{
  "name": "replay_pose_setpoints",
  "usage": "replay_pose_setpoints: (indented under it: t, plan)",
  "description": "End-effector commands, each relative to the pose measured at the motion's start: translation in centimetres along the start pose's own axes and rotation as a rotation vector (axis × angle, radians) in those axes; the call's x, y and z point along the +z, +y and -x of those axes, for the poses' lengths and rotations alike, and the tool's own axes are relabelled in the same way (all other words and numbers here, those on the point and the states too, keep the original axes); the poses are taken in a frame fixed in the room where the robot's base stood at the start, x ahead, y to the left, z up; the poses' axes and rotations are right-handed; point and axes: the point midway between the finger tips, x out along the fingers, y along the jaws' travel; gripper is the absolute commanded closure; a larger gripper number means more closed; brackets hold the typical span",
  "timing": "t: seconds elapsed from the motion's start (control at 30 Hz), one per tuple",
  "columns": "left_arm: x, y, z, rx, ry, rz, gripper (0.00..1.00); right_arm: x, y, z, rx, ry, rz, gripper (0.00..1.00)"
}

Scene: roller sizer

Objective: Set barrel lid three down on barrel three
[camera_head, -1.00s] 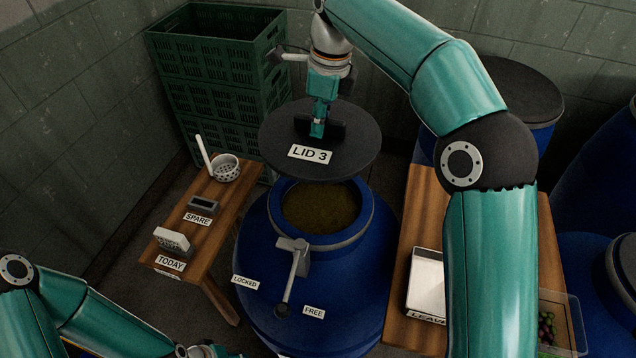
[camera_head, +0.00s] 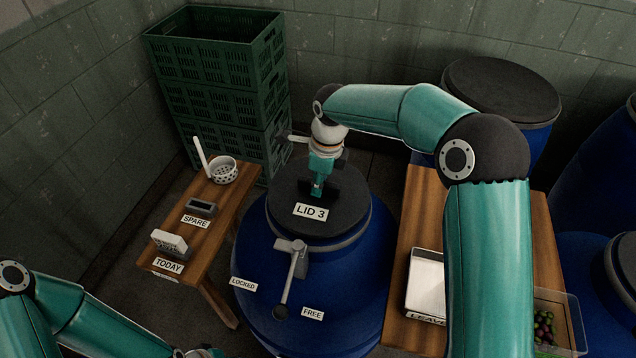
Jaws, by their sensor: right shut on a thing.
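Barrel lid three (camera_head: 292,203), a dark round disc with a "LID 3" label, lies over the mouth of barrel three (camera_head: 352,283), the blue barrel in the middle. It looks level and covers the opening; I cannot tell whether it is fully seated. My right gripper (camera_head: 318,190) points down and is shut on the lid's grip at its centre. A grey lever (camera_head: 292,272) on the barrel's front hangs between the "LOCKED" and "FREE" labels, with its end nearer to "LOCKED". My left gripper (camera_head: 205,353) is only partly seen at the bottom edge.
A wooden bench (camera_head: 215,228) at left holds a strainer (camera_head: 222,170) and small blocks. A wooden table (camera_head: 418,215) at right holds a white tray (camera_head: 426,284) and a clear box of olives (camera_head: 556,320). Green crates (camera_head: 215,90) and other blue barrels stand behind and right.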

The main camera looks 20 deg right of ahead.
Motion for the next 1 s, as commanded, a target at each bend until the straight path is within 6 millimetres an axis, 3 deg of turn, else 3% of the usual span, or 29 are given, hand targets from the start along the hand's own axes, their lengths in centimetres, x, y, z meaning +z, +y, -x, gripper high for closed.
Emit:
replay_pose_setpoints:
  t: [0.83, 0.87, 1.0]
  plan:
    - [0.0, -0.3, -0.9, 0.0, 0.0, 0.0, 0.64, -0.2, 0.0, -1.6, -0.002, -0.001, 0.001, 1.0]
    - [0.0, -0.3, -0.9, 0.0, 0.0, 0.0, 0.64, -0.2, 0.0, -1.7, 0.0, 0.0, 0.001, 0.79]
    - [0.0, -0.3, -0.9, 0.0, 0.0, 0.0, 0.64, -0.2, 0.0, -1.7, 0.0, 0.0, 0.001, 0.57]
